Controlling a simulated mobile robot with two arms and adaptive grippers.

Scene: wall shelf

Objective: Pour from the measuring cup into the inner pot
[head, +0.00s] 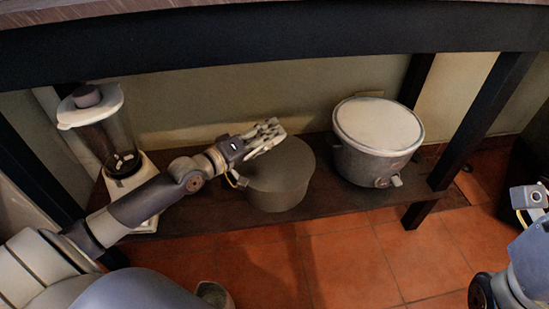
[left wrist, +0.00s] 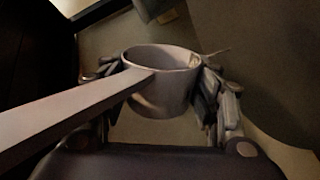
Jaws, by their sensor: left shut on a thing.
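My left gripper (head: 266,138) is over the rim area of a plain grey-brown round pot (head: 280,188), which I take as the inner pot, on the low shelf. In the left wrist view, the gripper (left wrist: 163,92) is shut on a small pale measuring cup (left wrist: 165,98), one finger on each side. The cup's long flat handle (left wrist: 70,118) runs toward the lower left. The cup's contents cannot be made out. In the head view I cannot separate the cup from the fingers.
A rice cooker (head: 376,160) with a pale round top stands right of the pot on the shelf (head: 350,198). A blender (head: 108,140) stands at the left. A dark beam (head: 280,50) crosses above. Dark posts stand at both sides. The tiled floor in front is mostly clear.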

